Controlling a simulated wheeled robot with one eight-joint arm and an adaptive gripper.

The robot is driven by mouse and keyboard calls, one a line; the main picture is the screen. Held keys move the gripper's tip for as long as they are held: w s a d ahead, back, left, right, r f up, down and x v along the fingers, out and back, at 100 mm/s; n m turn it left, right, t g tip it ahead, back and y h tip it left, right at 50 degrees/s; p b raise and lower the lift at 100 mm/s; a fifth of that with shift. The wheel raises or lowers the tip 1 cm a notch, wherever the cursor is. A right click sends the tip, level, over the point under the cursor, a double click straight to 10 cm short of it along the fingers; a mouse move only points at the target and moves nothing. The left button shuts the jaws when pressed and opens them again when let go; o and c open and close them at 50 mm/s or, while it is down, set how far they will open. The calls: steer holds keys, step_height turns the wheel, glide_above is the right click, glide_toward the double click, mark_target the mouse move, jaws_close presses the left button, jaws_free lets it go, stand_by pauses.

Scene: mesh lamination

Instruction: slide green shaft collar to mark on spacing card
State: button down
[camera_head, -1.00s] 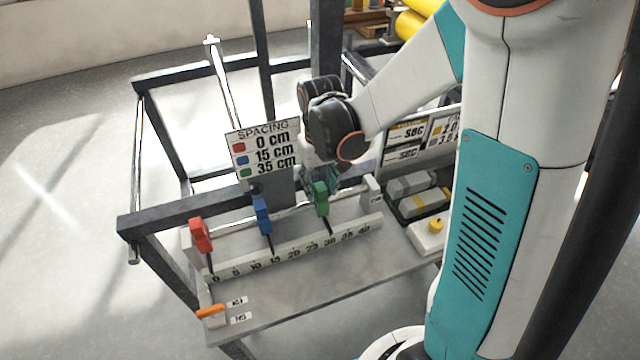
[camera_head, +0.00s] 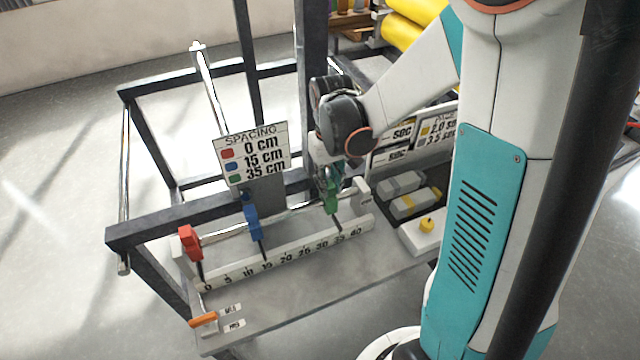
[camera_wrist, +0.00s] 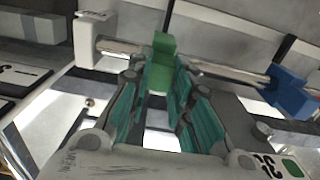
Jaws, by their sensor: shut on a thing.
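The green shaft collar (camera_head: 331,198) sits on the metal rod, toward its right end. Its dark pointer tip is at about the 35 label on the white scale (camera_head: 290,252). My gripper (camera_head: 328,178) reaches down from behind the rod and is shut on the green collar. In the wrist view the green collar (camera_wrist: 161,62) is between the teal fingertips (camera_wrist: 160,78). The spacing card (camera_head: 253,155) reads red 0 cm, blue 15 cm, green 35 cm. The fingers partly hide the collar's back.
The blue collar (camera_head: 251,222) points at about 15 and the red collar (camera_head: 190,243) at about 0. A white end block (camera_head: 361,191) closes the rod just right of the green collar. A yellow-button box (camera_head: 424,233) and an orange switch (camera_head: 204,319) are on the table.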

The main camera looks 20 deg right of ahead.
steer(key=c, duration=1.4)
jaws_free()
steer(key=shift+c, duration=0.2)
steer(key=shift+r, duration=0.1)
step_height(320, 180, up, 12)
steer(key=shift+s+a, duration=0.1)
